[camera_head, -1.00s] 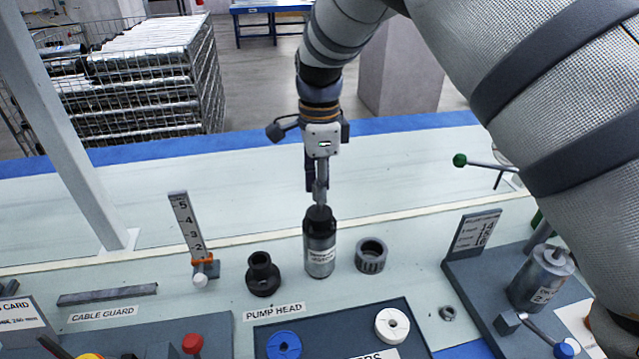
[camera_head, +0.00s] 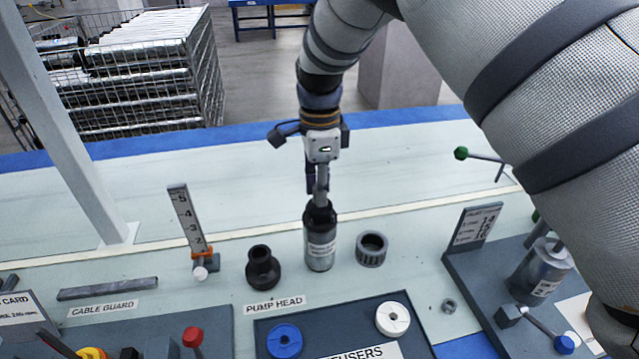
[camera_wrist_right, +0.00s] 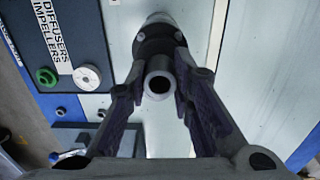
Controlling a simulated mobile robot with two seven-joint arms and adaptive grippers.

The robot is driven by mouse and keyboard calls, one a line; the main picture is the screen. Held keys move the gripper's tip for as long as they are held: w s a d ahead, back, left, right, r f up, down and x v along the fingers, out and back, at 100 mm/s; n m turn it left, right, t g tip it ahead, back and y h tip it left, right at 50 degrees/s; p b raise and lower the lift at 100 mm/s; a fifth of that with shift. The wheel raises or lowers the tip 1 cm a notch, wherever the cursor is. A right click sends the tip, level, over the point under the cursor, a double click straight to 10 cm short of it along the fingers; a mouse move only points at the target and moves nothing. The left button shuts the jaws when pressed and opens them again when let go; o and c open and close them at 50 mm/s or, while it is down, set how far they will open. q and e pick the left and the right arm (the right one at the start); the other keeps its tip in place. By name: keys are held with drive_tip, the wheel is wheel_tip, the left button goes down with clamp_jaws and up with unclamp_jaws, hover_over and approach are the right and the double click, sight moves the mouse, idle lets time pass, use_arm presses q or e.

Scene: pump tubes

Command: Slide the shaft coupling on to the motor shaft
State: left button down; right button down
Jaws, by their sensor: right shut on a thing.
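The motor (camera_head: 320,248), a silver cylinder with a black top and a white label, stands upright on the bench. My right gripper (camera_head: 318,185) points straight down over it. In the right wrist view its fingers (camera_wrist_right: 155,95) are shut on a short grey tube with a round bore, which I take to be the shaft coupling (camera_wrist_right: 147,88). The black motor top (camera_wrist_right: 160,40) shows just beyond the coupling. The coupling's lower end is at the motor's top in the head view; the shaft is hidden, so I cannot tell how far they overlap. My left gripper is out of view.
A black pump head (camera_head: 262,268) stands left of the motor and a grey ribbed ring (camera_head: 371,249) right of it. A tray (camera_head: 350,310) with blue and white discs lies in front. A scale post (camera_head: 186,220) and a fixture with a metal cylinder (camera_head: 541,272) flank them.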

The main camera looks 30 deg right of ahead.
drive_tip(key=shift+f, duration=0.15)
drive_tip(key=c, duration=1.3)
unclamp_jaws()
wheel_tip(320, 180, up, 12)
drive_tip(key=shift+r, duration=0.1)
